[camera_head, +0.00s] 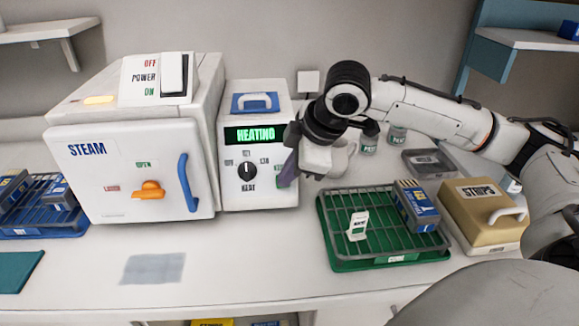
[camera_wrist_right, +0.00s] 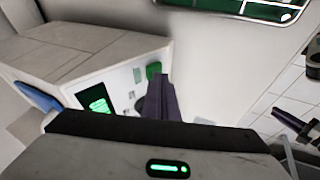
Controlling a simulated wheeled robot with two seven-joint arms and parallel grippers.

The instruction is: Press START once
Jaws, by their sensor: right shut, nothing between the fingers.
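The white heater unit (camera_head: 231,98) has a green display (camera_head: 255,134) that reads HEATING. A black dial (camera_head: 247,171) marked HEAT sits below it. A green button (camera_head: 279,172) is at the right of the dial, partly covered by my right gripper; its label is not readable. My right gripper (camera_head: 287,173) is shut and empty, its dark fingertips at the button. In the right wrist view the green button (camera_wrist_right: 153,70) shows just beyond the fingertips (camera_wrist_right: 160,82). I cannot tell whether they touch it. My left gripper is not in view.
A STEAM sterilizer (camera_head: 100,205) with an orange latch and blue handle stands left of the heater. A green rack tray (camera_head: 345,265), a blue box (camera_head: 416,205) and a tan STRIPS box (camera_head: 485,235) are at right. The front middle counter is mostly clear.

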